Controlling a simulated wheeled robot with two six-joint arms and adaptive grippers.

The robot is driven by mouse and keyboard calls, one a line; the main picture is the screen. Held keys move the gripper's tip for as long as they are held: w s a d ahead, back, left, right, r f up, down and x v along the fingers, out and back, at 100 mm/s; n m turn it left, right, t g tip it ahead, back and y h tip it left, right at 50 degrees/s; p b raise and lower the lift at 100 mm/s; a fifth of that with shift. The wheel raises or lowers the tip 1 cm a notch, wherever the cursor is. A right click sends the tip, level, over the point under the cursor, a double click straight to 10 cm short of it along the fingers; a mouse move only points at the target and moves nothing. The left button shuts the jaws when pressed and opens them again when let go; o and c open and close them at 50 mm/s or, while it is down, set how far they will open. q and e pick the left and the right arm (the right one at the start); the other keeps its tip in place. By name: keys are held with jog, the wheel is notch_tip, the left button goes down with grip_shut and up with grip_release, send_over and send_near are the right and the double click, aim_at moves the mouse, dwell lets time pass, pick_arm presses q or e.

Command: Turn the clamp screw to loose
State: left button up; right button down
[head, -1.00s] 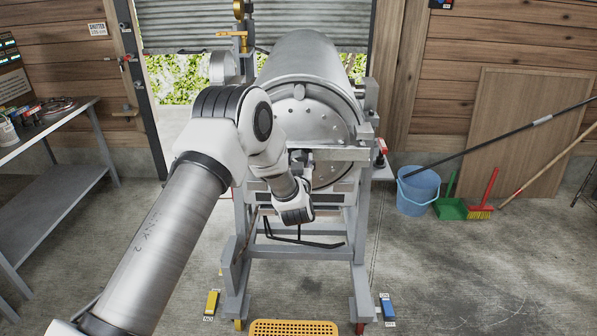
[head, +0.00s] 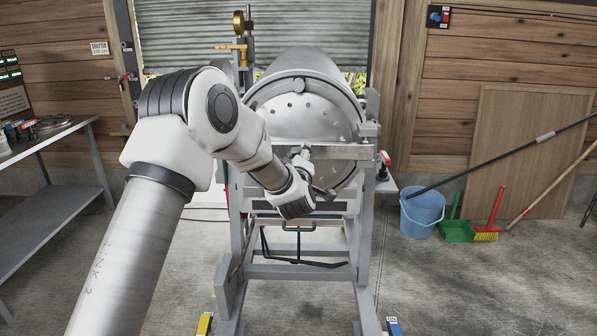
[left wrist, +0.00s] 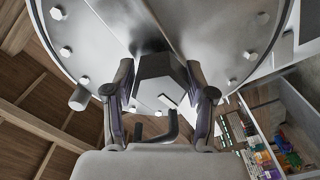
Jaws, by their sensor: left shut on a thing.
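The clamp screw's dark six-sided head (left wrist: 158,68) sits between my left gripper's two fingers (left wrist: 160,95) in the left wrist view, with the fingers shut on it. In the head view my left gripper (head: 308,192) is at the front of the grey steel drum (head: 300,120), just below the flat crossbar (head: 338,152). The gripper and wrist hide most of the screw there. The drum's round door with its bolts (left wrist: 110,25) fills the top of the left wrist view. A dark bent rod (left wrist: 172,128) shows below the screw head. My right gripper is not in view.
A grey frame (head: 300,272) carries the drum. A blue bucket (head: 422,215), a green dustpan (head: 456,230) and a red brush (head: 490,225) stand on the floor at right. A grey bench (head: 60,150) is at left. The floor in front is mostly open.

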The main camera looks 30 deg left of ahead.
pick_arm(q)
jog(key=n+b, duration=0.9)
jog(key=b, duration=0.2)
jog(key=shift+f, duration=0.1)
jog(key=shift+r+n+b, duration=0.25)
jog(key=shift+n+b, duration=1.05)
jog(key=shift+b, duration=0.2)
jog(key=o, duration=1.2)
jog(key=shift+f, duration=0.1)
jog(key=v, duration=1.2)
